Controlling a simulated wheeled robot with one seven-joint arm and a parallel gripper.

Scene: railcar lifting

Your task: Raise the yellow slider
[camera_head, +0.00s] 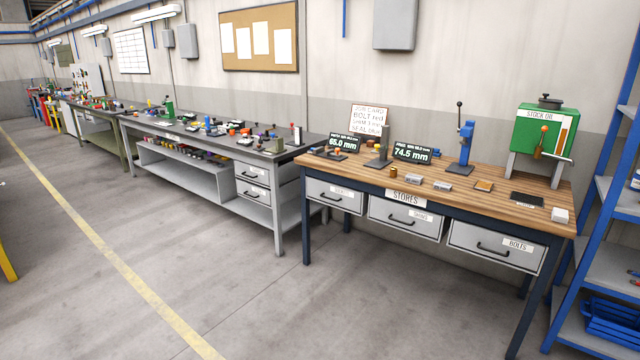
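I cannot make out a yellow slider for certain in this view. The wooden-topped bench (465,191) on the right carries several devices. Small brass and orange pieces lie on the bench too, too small to tell in detail. My gripper and arm are not in view.
Two dark displays read 65.0 mm (344,144) and 74.5 mm (412,153). A long grey bench (195,138) with many small items runs to the left. A blue shelf rack (600,230) stands at right. The concrete floor in front is clear.

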